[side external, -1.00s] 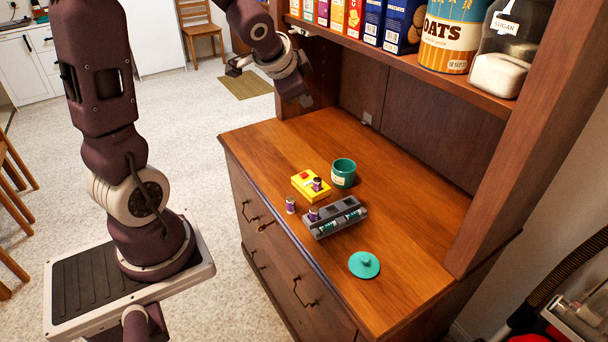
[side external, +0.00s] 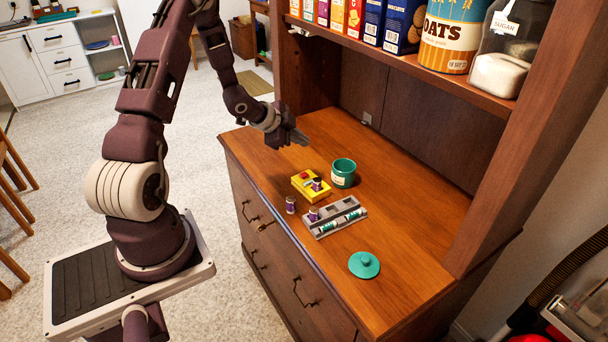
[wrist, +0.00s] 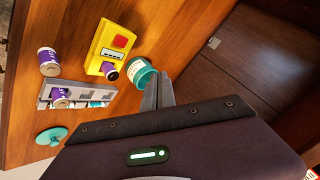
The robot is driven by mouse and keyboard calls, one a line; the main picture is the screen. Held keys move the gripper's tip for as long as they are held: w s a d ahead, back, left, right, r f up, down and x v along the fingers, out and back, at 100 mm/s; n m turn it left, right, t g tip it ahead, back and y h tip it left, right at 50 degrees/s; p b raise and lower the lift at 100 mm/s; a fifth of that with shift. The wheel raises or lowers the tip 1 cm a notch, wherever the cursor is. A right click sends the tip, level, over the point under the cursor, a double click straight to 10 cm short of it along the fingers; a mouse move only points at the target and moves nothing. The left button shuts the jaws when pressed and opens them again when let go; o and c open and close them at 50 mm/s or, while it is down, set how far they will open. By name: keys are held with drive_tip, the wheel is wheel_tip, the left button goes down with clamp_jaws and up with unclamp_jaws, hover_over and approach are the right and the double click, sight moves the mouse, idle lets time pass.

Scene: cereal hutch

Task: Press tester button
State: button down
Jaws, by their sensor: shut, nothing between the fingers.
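The yellow tester (side external: 309,186) lies on the wooden counter with a red button (side external: 304,175) at its far end. In the wrist view the tester (wrist: 95,62) shows its red button (wrist: 120,41) and a small display. A purple battery (side external: 317,184) is on the tester's near right part. My gripper (side external: 303,139) is shut and empty, above the counter, behind the tester and apart from it. In the wrist view its fingers (wrist: 157,92) are together and overlap the view of the green cup (wrist: 140,73).
The green cup (side external: 343,172) stands just right of the tester. A grey battery tray (side external: 335,217) holds batteries, with a purple battery (side external: 291,205) standing beside it. A teal lid (side external: 364,265) lies nearer. A shelf with boxes (side external: 402,27) overhangs the counter's back.

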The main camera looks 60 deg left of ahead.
sight(301, 175)
drive_tip(key=shift+f, duration=4.35)
drive_tip(key=shift+f, duration=0.4)
drive_tip(key=shift+f, duration=0.4)
drive_tip(key=shift+r, duration=0.85)
drive_tip(key=shift+r, duration=2.5)
